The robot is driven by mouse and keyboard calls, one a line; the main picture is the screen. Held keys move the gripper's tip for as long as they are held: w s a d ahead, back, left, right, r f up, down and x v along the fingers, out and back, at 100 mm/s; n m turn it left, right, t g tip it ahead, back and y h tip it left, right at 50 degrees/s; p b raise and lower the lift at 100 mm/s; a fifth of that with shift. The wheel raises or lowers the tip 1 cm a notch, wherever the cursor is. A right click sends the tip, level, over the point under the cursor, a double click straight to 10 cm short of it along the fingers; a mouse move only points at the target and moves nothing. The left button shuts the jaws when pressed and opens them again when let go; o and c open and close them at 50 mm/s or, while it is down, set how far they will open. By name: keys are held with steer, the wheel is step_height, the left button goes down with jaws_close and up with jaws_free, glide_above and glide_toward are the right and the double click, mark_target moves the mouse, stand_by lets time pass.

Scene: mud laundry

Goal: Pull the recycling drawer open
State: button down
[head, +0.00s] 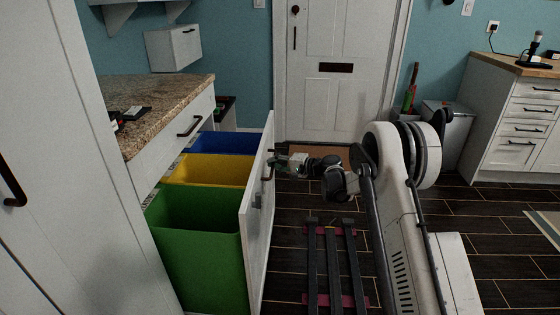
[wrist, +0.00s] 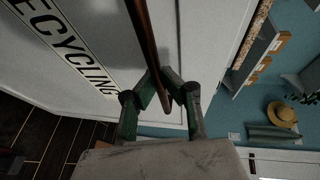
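The recycling drawer stands pulled out from under the counter, its white front panel (head: 257,215) well clear of the cabinet. Inside are a green bin (head: 200,245), a yellow bin (head: 210,170) and a blue bin (head: 225,143). The panel also shows in the wrist view (wrist: 95,35), with "RECYCLING" lettering. My gripper (head: 275,163) is at the outer side of the panel, at the dark bar handle (head: 267,173). In the wrist view my green fingers (wrist: 160,78) close in on both sides of the handle (wrist: 146,35). Exact finger contact is partly hidden.
A granite counter (head: 165,100) with small dark items is above the drawer. A tall white cabinet (head: 50,150) is at left. A white door (head: 335,70) is at the back, a wood-topped cabinet (head: 520,120) at right. Dark tiled floor (head: 480,230) is open at right.

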steer(key=shift+d, duration=0.15)
steer(key=c, duration=1.8)
jaws_free()
steer(key=shift+d, duration=0.1)
steer(key=v, duration=1.1)
steer(key=shift+s+d, duration=0.25)
steer(key=shift+d, duration=0.05)
steer(key=shift+r, duration=0.15)
